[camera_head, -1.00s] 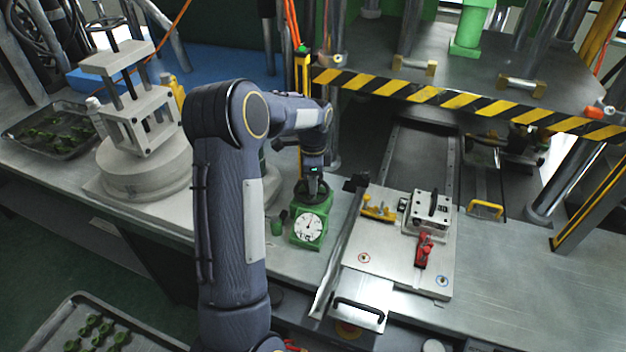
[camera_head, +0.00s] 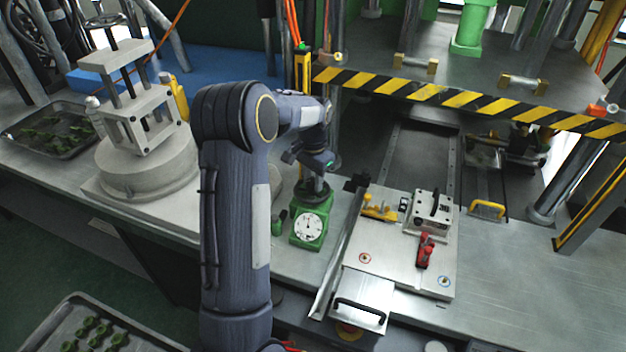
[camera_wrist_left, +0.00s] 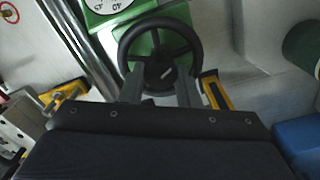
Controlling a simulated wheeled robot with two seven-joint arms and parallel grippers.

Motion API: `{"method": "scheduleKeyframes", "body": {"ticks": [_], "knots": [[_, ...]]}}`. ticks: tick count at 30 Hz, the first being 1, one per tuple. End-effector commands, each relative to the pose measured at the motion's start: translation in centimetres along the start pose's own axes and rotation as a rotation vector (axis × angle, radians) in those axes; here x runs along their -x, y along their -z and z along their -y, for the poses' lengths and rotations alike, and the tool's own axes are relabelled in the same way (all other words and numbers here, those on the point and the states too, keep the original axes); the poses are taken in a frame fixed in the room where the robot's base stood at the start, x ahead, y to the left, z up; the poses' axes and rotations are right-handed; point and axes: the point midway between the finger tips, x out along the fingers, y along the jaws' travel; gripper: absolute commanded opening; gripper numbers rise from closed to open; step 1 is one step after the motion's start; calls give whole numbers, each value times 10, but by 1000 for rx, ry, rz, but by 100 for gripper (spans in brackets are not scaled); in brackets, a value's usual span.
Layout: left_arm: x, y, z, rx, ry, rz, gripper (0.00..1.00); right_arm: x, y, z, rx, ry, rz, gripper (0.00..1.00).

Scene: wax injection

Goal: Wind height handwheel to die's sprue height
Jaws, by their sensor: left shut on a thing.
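The black handwheel (camera_head: 306,193) sits on top of the green housing (camera_head: 298,236), whose white dial (camera_head: 309,227) faces me. In the left wrist view the handwheel (camera_wrist_left: 160,28) shows its dark rim and spokes, with the green housing beneath it. My left gripper (camera_head: 317,184) comes down on the handwheel from above. In the wrist view its two grey fingers (camera_wrist_left: 160,88) are shut on the near part of the wheel. The die, a silver block with a black handle (camera_head: 420,213), stands on the plate to the right. My right gripper is not in view.
A flat plate (camera_head: 395,262) carries yellow and red clamps beside the die. A striped yellow-black beam (camera_head: 440,95) crosses behind. A grey press (camera_head: 150,180) and a tray of green parts (camera_head: 50,150) stand left. The bench at the right (camera_head: 530,270) is clear.

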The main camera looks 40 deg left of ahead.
Motion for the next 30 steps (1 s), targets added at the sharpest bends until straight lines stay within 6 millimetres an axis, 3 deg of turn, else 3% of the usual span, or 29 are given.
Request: {"method": "scheduleKeyframes", "body": {"ticks": [30], "knots": [[2,0,3,966,1,-4,6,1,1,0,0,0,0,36]]}}
